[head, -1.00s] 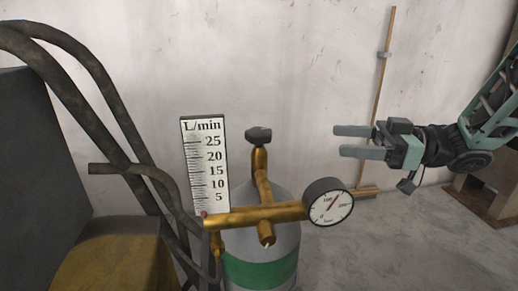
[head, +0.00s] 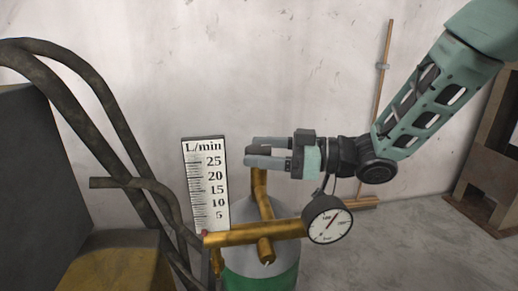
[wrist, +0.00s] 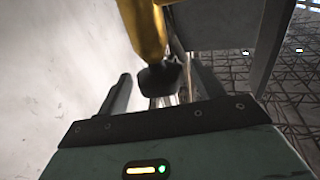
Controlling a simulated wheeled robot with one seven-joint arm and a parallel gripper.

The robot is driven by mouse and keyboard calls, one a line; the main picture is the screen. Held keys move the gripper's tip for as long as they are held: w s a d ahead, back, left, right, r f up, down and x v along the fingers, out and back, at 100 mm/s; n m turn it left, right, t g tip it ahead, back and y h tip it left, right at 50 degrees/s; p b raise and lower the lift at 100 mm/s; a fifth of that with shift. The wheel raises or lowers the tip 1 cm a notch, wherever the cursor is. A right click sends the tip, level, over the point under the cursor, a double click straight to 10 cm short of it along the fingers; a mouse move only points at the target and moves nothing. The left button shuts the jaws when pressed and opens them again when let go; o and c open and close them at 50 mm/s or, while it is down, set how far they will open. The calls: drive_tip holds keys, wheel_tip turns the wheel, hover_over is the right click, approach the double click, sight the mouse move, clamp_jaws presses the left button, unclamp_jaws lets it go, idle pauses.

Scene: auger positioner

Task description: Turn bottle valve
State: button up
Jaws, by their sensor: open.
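The dark bottle valve knob (head: 257,152) sits on top of the brass fitting (head: 260,185) of the grey gas bottle with a green band (head: 262,282). My gripper (head: 256,152) is open at knob height, reaching in from the right. Its two fingers lie on either side of the knob and partly hide it. In the wrist view the knob (wrist: 160,76) shows between the two spread fingers of my gripper (wrist: 158,88), with the brass fitting (wrist: 142,28) beyond it. I cannot tell whether a finger touches the knob.
A round pressure gauge (head: 328,219) sits below my wrist, right of the brass pipe. A white L/min scale (head: 207,185) stands left of the knob. A dark tubular frame (head: 120,135) is further left. A wooden pole (head: 384,100) leans at the wall behind my arm.

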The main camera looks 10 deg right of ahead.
drive_tip(key=shift+w+a, duration=0.15)
drive_tip(key=shift+a, duration=0.3)
drive_tip(key=c, duration=1)
drive_tip(key=shift+g+p, duration=0.3)
drive_tip(key=n+g+p, duration=0.1)
drive_tip(key=n+g, duration=0.1)
drive_tip(key=shift+r+g+y+p, duration=0.15)
drive_tip(key=shift+g+y+p, duration=0.15)
drive_tip(key=shift+g+p, duration=0.1)
drive_tip(key=shift+n+g+p, duration=1.4)
drive_tip(key=shift+n+g, duration=0.7)
drive_tip(key=shift+g, duration=1)
